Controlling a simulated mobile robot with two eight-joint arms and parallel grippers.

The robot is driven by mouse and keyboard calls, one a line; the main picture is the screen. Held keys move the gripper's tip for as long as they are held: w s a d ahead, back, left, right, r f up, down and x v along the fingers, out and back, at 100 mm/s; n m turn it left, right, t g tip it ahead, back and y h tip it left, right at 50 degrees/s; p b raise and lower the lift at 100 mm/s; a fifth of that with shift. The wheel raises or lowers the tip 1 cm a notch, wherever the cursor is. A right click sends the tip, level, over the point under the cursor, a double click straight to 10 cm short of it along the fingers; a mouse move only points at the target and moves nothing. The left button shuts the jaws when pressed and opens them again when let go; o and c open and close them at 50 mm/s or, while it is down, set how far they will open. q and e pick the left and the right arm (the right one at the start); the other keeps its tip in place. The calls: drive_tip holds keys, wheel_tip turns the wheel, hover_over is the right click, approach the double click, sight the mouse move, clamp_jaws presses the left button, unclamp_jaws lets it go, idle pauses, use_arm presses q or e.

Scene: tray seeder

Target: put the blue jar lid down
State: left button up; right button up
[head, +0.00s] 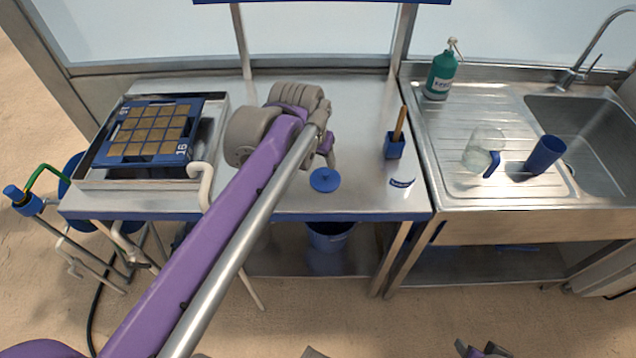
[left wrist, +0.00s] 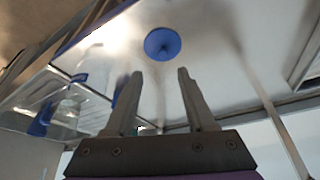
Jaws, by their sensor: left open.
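The blue jar lid (head: 325,180) lies on the steel table, near its front edge, with a small knob on top. It also shows in the left wrist view (left wrist: 162,43), beyond my fingertips. My left gripper (head: 330,160) is just behind the lid in the head view and partly hidden by my arm. In the left wrist view my left gripper (left wrist: 160,76) is open, with nothing between its fingers, apart from the lid. Grey parts at the bottom edge of the head view look like my right gripper (head: 484,350), mostly cut off.
A seed tray (head: 113,157) stands at the table's left. A blue holder (head: 394,147) with a wooden handle is to the right. On the sink unit are a green bottle (head: 440,76), a clear jug (head: 478,152) and a blue cup (head: 545,155).

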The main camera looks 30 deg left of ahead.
use_arm(q)
drive_tip(key=s+d+f+m, duration=0.1)
drive_tip(key=s+d+f, duration=0.3)
drive_tip(key=s+f, duration=0.2)
drive_tip(key=s+d+f, duration=0.5)
drive_tip(key=s+f, duration=0.2)
drive_tip(key=s, duration=0.3)
drive_tip(key=shift+s+m+t+h, duration=0.25)
drive_tip(key=shift+m+t+h, duration=0.05)
drive_tip(key=shift+m, duration=0.1)
drive_tip(key=shift+r, duration=0.1)
drive_tip(key=r+p, duration=0.2)
drive_tip(key=w+r+p, duration=0.1)
drive_tip(key=r, duration=0.1)
drive_tip(key=shift+a+r+p, duration=0.1)
drive_tip(key=shift+r+p, duration=0.2)
drive_tip(key=shift+p, duration=0.1)
drive_tip(key=shift+w, duration=0.15)
